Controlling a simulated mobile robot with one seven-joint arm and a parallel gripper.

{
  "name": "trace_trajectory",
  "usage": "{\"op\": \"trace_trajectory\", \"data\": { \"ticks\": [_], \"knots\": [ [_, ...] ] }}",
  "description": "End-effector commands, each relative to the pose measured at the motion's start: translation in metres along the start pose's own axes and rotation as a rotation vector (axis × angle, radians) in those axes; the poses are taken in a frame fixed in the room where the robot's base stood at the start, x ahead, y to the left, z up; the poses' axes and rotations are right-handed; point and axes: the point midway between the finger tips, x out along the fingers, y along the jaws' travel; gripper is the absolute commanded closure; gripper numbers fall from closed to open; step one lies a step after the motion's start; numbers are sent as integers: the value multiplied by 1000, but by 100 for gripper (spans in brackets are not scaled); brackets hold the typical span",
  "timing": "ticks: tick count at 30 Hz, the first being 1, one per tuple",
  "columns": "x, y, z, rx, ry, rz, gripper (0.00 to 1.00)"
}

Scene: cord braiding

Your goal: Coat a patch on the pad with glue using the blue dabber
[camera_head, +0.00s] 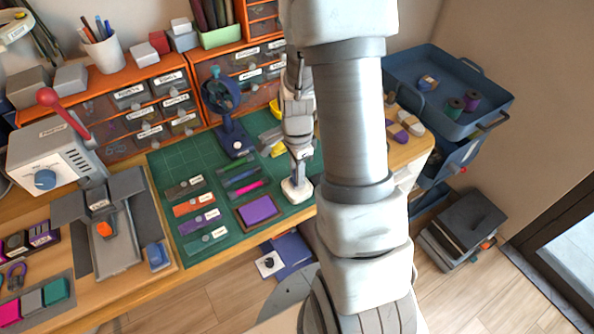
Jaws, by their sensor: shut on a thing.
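A purple pad (258,209) lies in a dark brown frame at the front of the green cutting mat. My gripper (299,172) points down over the mat's right part, to the right of the pad and apart from it. It is shut on a small pale thing (297,190) close to the mat. I cannot tell whether this is the dabber, as no blue shows on it. A small blue block (157,256) sits at the right edge of the wooden board on the left. No glue is clearly visible on the pad.
Labelled strips (201,221) and coloured sticks lie on the green mat (170,160) left of the pad. Orange drawers (150,110) line the back. A blue tray cart (440,70) stands at the right.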

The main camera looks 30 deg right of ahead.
Motion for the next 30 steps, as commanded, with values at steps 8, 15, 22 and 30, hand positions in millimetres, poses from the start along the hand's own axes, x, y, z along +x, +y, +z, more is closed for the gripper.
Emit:
{"op": "trace_trajectory", "data": {
  "ticks": [8,15,22,30],
  "knots": [
    [0,0,0,0,0,0,100],
    [1,0,0,0,0,0,100],
    [4,0,0,0,0,0,100],
    [7,0,0,0,0,0,100]
  ]
}}
